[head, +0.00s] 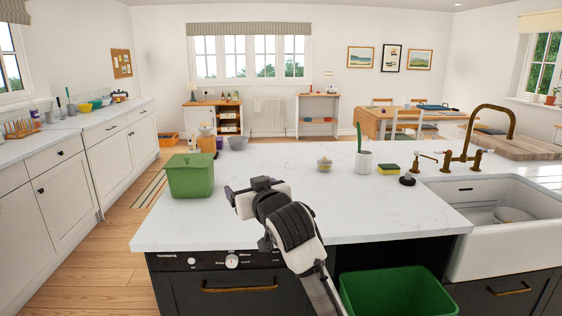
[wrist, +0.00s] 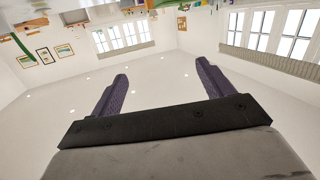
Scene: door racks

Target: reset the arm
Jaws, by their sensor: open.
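My gripper (head: 252,189) is in the head view, above the front part of the white kitchen island counter (head: 300,223). In the wrist view its two purple fingers (wrist: 157,95) stand wide apart with nothing between them. The wrist view appears upside down, with windows and pictures at the top and bare white ceiling between the fingers. My arm comes up from the bottom of the head view, in front of the island, and hides part of the counter and of the oven front.
A green bin (head: 190,175) stands on the counter left of my gripper. A larger green bin (head: 398,291) sits below the counter edge.

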